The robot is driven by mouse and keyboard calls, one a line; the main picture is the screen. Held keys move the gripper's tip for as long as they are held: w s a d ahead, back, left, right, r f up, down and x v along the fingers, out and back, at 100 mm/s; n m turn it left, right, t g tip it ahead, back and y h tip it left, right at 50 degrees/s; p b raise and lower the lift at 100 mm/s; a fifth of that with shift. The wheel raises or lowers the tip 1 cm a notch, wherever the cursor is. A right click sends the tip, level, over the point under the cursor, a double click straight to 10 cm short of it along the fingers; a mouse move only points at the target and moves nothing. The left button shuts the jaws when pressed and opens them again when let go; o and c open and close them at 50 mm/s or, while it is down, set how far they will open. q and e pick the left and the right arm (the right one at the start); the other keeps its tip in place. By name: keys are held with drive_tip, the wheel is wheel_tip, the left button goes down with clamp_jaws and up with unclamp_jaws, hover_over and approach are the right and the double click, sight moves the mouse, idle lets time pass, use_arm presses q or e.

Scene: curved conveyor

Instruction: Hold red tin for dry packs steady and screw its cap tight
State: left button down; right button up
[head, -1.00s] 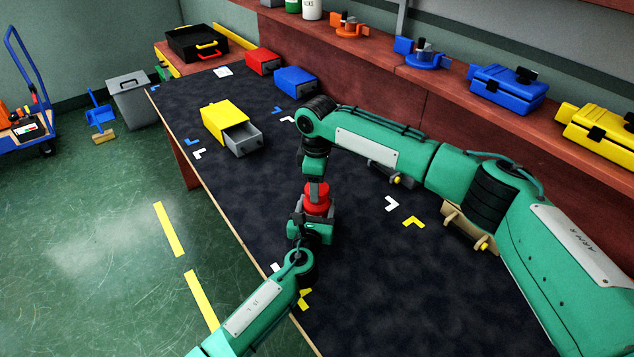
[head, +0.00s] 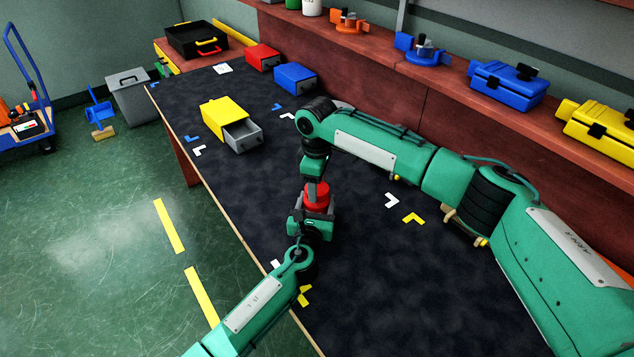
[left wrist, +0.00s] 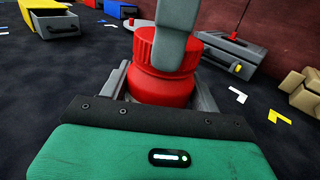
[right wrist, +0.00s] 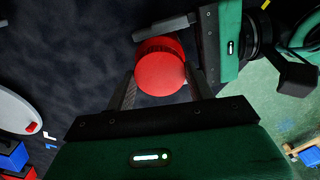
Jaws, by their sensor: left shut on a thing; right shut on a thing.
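The red tin (head: 317,203) stands on the dark table mat. In the left wrist view the tin's body (left wrist: 160,88) sits between the jaws of my left gripper (left wrist: 162,85), which is shut on it from the side. Its ribbed red cap (left wrist: 150,48) is on top, partly hidden by a finger of my right gripper. My right gripper (head: 317,188) comes from above and is shut on the cap. The right wrist view looks down on the round cap (right wrist: 160,72) between the right fingers (right wrist: 158,85). How far the cap is screwed down cannot be told.
A yellow box (head: 222,115) with a grey open drawer (head: 242,136) stands farther back on the table. Red (head: 262,57) and blue (head: 295,78) boxes stand behind it. A raised shelf (head: 440,75) runs along the back. The mat between is mostly clear.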

drive_tip(key=m, duration=1.1)
drive_tip(key=shift+m, duration=0.4)
drive_tip(key=m, duration=1)
drive_tip(key=shift+a, duration=0.1)
drive_tip(key=m, duration=1.2)
drive_tip(key=shift+m, duration=0.3)
drive_tip(key=o, duration=1)
drive_tip(key=shift+c, duration=0.2)
